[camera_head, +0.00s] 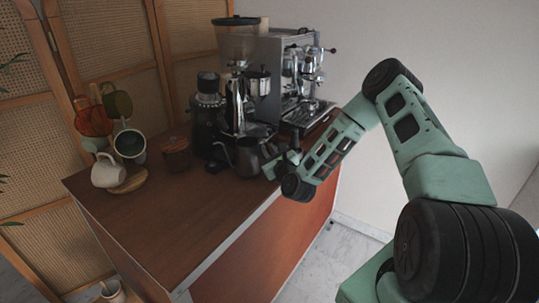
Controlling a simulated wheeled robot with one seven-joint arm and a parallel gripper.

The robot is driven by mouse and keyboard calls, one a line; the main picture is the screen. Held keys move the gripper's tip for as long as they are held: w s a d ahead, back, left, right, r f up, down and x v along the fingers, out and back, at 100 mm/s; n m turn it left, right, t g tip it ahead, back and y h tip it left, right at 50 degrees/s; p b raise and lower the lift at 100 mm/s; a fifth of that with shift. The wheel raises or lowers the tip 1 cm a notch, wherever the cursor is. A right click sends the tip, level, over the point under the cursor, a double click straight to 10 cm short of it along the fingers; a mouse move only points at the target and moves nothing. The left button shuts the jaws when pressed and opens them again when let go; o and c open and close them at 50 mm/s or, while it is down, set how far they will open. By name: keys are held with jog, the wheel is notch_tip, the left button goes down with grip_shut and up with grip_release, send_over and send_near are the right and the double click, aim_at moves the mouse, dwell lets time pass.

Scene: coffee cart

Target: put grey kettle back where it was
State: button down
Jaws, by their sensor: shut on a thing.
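The grey kettle (247,158) is at the right part of the wooden cart top (180,212), in front of the coffee grinder and espresso machine. Its thin dark spout points left. My gripper (272,167) reaches in from the right and is shut on the kettle's right side, where the handle would be. The fingers are small and partly hidden by my wrist. I cannot tell whether the kettle's base touches the cart top.
Grinders (209,112) and an espresso machine (287,75) stand close behind the kettle. A wooden canister (176,154) and a mug rack with a white mug (107,172) are on the left. The front left of the cart top is clear.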

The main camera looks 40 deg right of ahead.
jog(key=shift+f, duration=0.8)
jog(key=shift+f, duration=0.15)
jog(key=c, duration=1.3)
grip_release()
